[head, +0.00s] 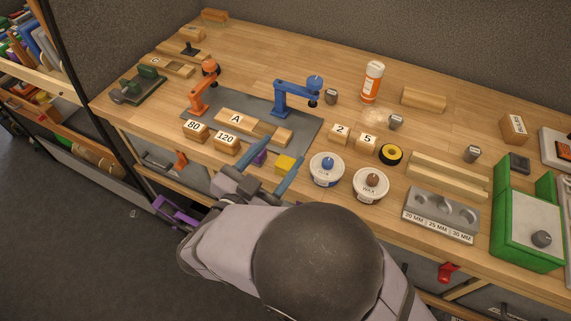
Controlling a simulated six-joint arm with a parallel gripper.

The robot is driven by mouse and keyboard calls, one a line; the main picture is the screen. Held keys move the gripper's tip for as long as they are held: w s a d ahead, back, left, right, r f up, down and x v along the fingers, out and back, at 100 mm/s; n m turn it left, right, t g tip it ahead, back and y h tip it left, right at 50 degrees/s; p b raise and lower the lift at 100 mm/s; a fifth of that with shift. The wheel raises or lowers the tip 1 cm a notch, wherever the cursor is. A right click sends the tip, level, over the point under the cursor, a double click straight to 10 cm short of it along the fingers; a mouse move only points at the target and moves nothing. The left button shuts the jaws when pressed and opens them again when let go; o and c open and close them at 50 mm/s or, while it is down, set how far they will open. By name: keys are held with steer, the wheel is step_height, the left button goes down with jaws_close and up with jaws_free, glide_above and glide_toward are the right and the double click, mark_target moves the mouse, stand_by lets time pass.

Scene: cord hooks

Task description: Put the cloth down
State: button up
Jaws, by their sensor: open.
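I cannot make out a cloth in the head view. My gripper (281,151) is open, its two blue-grey fingers spread over the front edge of the bench. A small yellow block (287,163) and a small purple block (260,157) show around the fingers. I cannot tell whether the fingers touch either one. My arm hides the bench's front edge below the gripper.
A grey mat (302,137) holds an orange clamp (203,90), a blue clamp (290,97) and a wood block marked A (237,119). Two round tubs (326,170) stand right of my gripper. A green box (526,228) is far right. The back middle of the bench is clear.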

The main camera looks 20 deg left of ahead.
mark_target(286, 161)
steer(key=shift+w+a+f+n+g+y+p, duration=0.1)
steer(key=shift+w+f+n+g+y+p, duration=0.1)
steer(key=shift+f+n+g, duration=0.6)
steer(key=shift+w+a+f+n+g+y+p, duration=0.15)
steer(key=shift+w+f+n+y, duration=0.2)
steer(key=shift+f, duration=1)
steer(key=shift+w+a+f+n+g+y+p, duration=0.1)
steer(key=shift+f+n+g, duration=0.45)
steer(key=shift+f, duration=0.5)
steer(key=shift+p+x, duration=0.4)
steer(key=shift+x, duration=1.7)
steer(key=shift+s+f, duration=0.1)
steer(key=shift+f, duration=0.05)
steer(key=c, duration=1.2)
step_height(286, 161, up, 10)
